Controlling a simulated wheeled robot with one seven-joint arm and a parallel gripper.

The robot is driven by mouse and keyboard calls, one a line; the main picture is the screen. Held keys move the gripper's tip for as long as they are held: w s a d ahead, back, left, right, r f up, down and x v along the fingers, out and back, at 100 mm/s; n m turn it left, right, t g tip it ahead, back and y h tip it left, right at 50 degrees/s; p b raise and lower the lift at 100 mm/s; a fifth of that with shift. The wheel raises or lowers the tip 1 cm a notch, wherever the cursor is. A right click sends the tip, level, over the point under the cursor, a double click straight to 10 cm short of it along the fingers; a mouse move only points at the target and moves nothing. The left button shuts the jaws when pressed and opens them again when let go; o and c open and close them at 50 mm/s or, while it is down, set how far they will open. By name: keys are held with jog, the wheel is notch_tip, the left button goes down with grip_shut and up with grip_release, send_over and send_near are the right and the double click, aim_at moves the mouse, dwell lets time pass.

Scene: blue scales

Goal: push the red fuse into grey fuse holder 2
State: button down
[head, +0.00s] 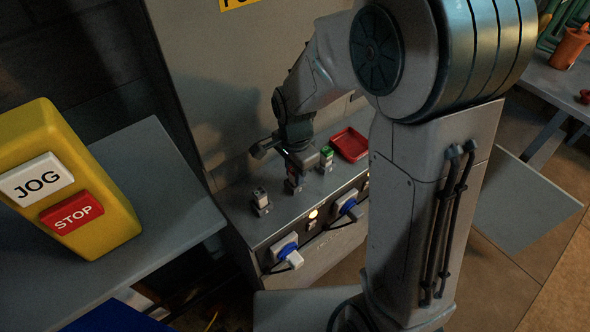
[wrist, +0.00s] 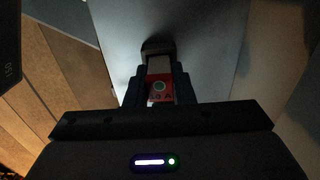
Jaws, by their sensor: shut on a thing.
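The red fuse (wrist: 160,97) sits between my two dark fingers in the wrist view, its red face with a round green mark towards the camera. My gripper (wrist: 158,88) is shut on it. In the head view my gripper (head: 294,163) points down over the middle fuse holder (head: 293,186) on the grey cabinet ledge. The red fuse (head: 293,172) shows small and dark there, lined up above or in that holder. I cannot tell how deep it sits. Most of the holder is hidden under my gripper.
A holder with a pale fuse (head: 261,200) stands to the left, and one with a green-topped fuse (head: 326,158) close to the right. A red tray (head: 349,144) lies beyond it. Blue plugs (head: 285,250) are on the cabinet front. A yellow JOG/STOP box (head: 105,195) stands at left.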

jog(key=shift+f, duration=0.25)
jog(key=c, duration=1.2)
grip_release()
jog(key=shift+r, duration=0.1)
jog(key=shift+o, duration=0.2)
jog(key=shift+r, duration=0.1)
notch_tip(320, 180, up, 14)
jog(key=shift+f+p, duration=0.2)
jog(key=shift+p, duration=0.2)
jog(key=shift+s, duration=0.1)
